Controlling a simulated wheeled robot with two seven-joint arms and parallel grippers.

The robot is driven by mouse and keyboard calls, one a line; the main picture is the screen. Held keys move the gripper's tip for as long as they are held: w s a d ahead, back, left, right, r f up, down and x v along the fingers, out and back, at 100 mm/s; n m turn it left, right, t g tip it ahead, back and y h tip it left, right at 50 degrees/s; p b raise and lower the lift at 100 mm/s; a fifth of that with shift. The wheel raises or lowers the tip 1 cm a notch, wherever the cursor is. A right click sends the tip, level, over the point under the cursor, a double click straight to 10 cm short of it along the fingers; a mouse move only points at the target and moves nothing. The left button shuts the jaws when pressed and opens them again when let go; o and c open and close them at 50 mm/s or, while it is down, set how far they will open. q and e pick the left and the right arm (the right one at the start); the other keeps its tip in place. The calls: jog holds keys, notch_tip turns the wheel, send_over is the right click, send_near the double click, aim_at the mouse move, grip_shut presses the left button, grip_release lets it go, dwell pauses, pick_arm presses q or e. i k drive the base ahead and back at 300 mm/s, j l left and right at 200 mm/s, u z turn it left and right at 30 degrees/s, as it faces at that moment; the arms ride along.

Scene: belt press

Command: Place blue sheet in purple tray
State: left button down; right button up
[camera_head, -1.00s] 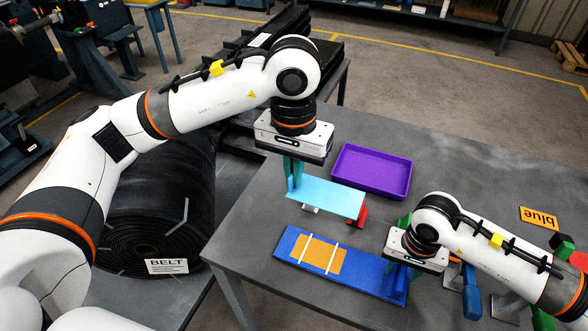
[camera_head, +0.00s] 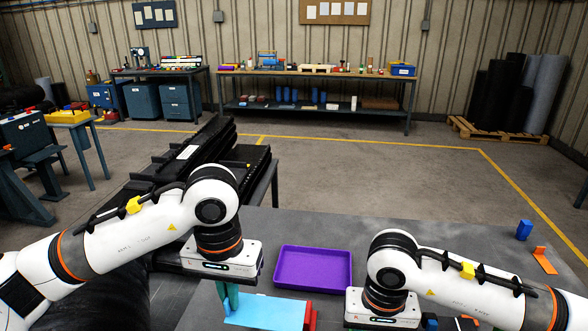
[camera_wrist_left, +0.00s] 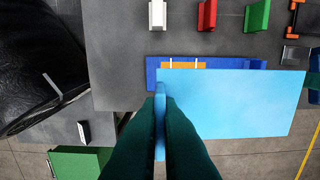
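The light blue sheet (camera_head: 265,311) is flat and roughly level, its left end at my left gripper (camera_head: 229,298). In the left wrist view the dark green fingers (camera_wrist_left: 160,98) are closed on the edge of the sheet (camera_wrist_left: 235,100), which extends to the right. The purple tray (camera_head: 313,284) lies empty on the table, behind and right of the sheet. My right gripper's white body (camera_head: 383,308) is at the lower right; its fingers are mostly cut off or hidden.
The grey table (camera_head: 460,245) is clear behind the tray. A blue board with an orange piece (camera_wrist_left: 183,65) shows partly beneath the sheet. A red support (camera_head: 310,316) is at the sheet's right end. A blue block (camera_head: 524,230) and orange sign (camera_head: 544,260) lie at the right.

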aim_at(315, 272)
jog(key=k, duration=1)
